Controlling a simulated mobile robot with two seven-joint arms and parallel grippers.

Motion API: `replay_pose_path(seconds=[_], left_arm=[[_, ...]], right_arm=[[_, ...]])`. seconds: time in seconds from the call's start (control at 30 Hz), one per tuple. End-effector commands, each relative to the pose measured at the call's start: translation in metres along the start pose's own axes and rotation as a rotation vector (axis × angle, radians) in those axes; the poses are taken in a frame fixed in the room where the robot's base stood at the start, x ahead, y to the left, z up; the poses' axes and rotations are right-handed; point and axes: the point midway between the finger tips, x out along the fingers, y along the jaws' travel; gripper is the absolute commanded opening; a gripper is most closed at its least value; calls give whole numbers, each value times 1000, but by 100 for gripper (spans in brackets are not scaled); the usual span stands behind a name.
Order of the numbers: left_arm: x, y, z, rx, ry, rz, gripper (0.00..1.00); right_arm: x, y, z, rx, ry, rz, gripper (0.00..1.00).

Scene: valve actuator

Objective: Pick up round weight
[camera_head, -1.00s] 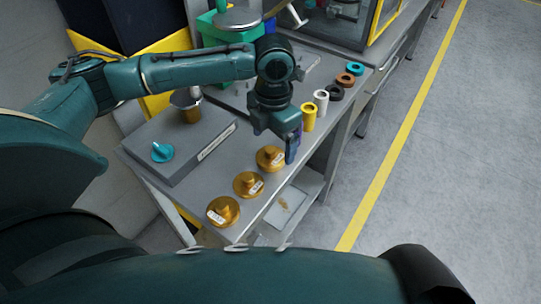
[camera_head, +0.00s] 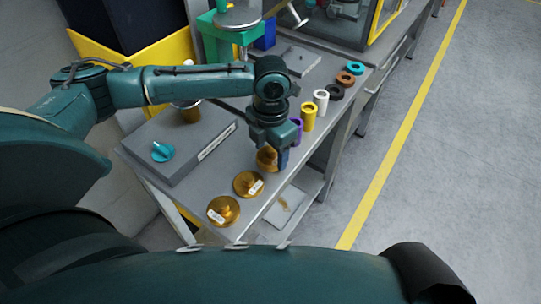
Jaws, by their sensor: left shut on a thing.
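Three round brass-coloured weights with knobs and pale labels stand in a row along the front of the grey table. The near weight (camera_head: 223,211) and the middle weight (camera_head: 248,184) are in full view. The far weight (camera_head: 264,160) is partly hidden by my left gripper (camera_head: 276,164), which points down over it. My left gripper is shut on the far weight at its knob; the fingertips are mostly hidden. I cannot tell if the weight is off the table. My right gripper is not in view.
A grey box (camera_head: 180,147) with a cyan knob (camera_head: 162,152) lies left of the weights. A purple cylinder (camera_head: 297,130), a yellow cylinder (camera_head: 309,116), a white cylinder (camera_head: 321,100) and several rings (camera_head: 345,80) line the table's right edge. A green machine (camera_head: 215,42) stands behind.

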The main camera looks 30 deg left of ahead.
Motion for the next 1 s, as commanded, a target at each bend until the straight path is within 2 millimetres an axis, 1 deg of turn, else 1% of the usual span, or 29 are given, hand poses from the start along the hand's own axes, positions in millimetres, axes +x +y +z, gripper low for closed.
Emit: replay_pose_path(seconds=[0.03, 0.2, 0.27, 0.43, 0.53, 0.67, 0.9, 1.0], left_arm=[[0, 0, 0, 0, -1, 0, 44], [0, 0, 0, 0, -1, 0, 30], [-1, 0, 1, 0, -3, 0, 27], [-1, 0, 1, 0, -3, 0, 27], [-6, 0, 1, 0, -4, 1, 27], [-24, 0, 2, 0, -7, 1, 27], [-72, 0, 2, 0, -7, 1, 27], [-87, 0, 2, -1, -6, 0, 27]], right_arm=[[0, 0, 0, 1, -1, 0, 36], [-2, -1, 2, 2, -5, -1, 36], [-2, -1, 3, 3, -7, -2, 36], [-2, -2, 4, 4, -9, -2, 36], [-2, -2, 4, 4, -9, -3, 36], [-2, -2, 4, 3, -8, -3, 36], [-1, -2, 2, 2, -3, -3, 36], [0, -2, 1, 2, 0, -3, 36]])
